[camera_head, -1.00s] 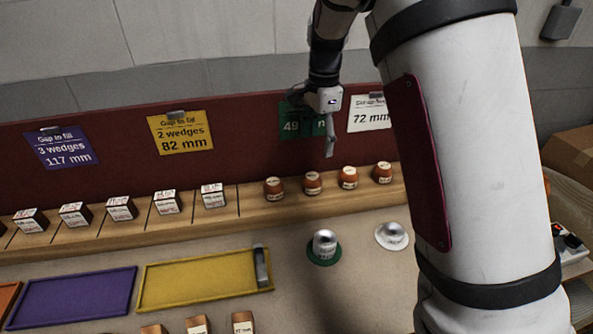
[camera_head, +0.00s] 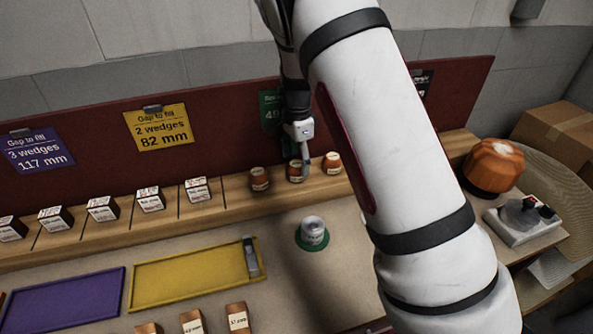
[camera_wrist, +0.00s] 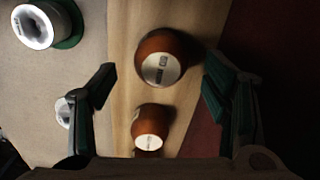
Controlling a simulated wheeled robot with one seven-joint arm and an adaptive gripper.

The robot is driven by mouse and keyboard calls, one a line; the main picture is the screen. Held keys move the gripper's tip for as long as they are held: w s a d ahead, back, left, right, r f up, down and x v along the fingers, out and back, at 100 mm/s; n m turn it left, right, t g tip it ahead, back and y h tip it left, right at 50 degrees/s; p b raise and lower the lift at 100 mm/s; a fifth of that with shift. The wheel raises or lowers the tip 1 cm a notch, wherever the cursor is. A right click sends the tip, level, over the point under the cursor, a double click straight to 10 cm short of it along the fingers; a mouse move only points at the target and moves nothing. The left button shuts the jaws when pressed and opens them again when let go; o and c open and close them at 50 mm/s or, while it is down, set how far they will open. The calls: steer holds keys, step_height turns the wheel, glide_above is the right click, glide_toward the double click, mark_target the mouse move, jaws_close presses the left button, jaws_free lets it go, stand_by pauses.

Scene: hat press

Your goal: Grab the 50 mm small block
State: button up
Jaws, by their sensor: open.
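Small rounded orange-brown blocks with pale labels stand in a row on the wooden ledge: a left one (camera_head: 260,178), a middle one (camera_head: 296,171) and a right one (camera_head: 332,163). Their labels are too small to read, so I cannot tell which is 50 mm. My gripper (camera_head: 305,160) is low over the row, near the middle block. In the wrist view my gripper (camera_wrist: 158,88) is open and empty, its dark fingers apart. One round block (camera_wrist: 162,62) shows between and beyond the fingers; another (camera_wrist: 150,125) shows below it. Neither is visibly touched.
White-labelled cubes (camera_head: 150,199) line the ledge to the left. A silver piece on a green base (camera_head: 312,232) stands on the table, right of the yellow tray (camera_head: 185,278) and purple tray (camera_head: 70,302). The red backboard (camera_head: 225,130) rises close behind the ledge. My arm hides the ledge's right part.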

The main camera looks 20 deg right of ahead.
mark_target(298, 163)
step_height(298, 163, down, 3)
steer(key=shift+d+f, duration=0.1)
steer(key=c, duration=1.3)
